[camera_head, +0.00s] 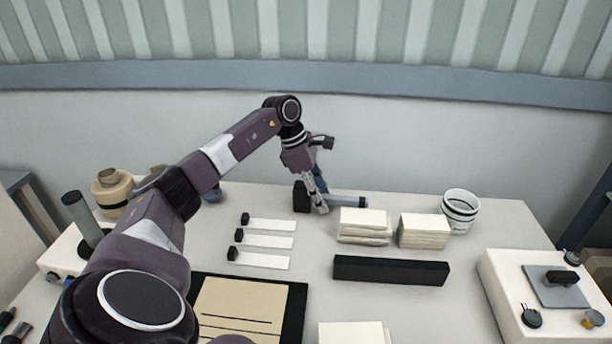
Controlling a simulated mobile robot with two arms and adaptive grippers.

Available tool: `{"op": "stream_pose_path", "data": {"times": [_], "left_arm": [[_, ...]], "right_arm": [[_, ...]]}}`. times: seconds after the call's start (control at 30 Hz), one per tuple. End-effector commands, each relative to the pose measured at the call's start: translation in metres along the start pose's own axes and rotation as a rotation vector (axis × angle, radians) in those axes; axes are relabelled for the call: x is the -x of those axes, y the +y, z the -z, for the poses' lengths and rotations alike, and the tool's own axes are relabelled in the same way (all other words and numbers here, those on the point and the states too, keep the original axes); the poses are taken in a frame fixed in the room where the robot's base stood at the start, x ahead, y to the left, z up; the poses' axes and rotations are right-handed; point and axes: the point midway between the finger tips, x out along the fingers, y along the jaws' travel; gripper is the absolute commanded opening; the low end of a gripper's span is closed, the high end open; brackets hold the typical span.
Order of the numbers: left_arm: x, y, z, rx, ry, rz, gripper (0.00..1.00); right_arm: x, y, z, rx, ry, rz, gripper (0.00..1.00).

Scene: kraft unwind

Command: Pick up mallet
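The mallet lies on the far part of the table, with a black block-shaped head (301,197) and a grey handle (345,201) that runs right to a dark end. My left gripper (319,205) points down at the mallet, just right of its head. Its fingers cover the part of the handle nearest the head. I cannot tell whether the fingers close on the handle or only stand around or in front of it. The mallet appears to lie flat on the table. My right gripper is not in view.
A long black bar (391,270) lies nearer. White strips with black ends (265,241) lie left. A white device (510,290) stands at the right.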

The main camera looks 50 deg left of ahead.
Motion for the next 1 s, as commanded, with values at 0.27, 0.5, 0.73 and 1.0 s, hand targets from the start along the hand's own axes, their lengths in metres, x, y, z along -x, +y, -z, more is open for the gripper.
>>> {"op": "stream_pose_path", "data": {"times": [0.27,0.5,0.73,1.0], "left_arm": [[-0.0081,0.0003,0.0002,0.000,-0.001,-0.001,0.36],[-0.0078,0.0002,0.0002,0.000,0.000,-0.001,0.15],[-0.0077,0.0002,0.0002,0.000,0.000,-0.001,0.00],[-0.0061,0.0009,-0.0006,0.000,-0.002,-0.003,0.00]], "right_arm": [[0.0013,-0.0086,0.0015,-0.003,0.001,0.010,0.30],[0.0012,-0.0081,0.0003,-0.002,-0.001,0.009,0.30],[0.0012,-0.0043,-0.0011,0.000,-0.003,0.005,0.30],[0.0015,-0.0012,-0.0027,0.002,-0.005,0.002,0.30]]}}
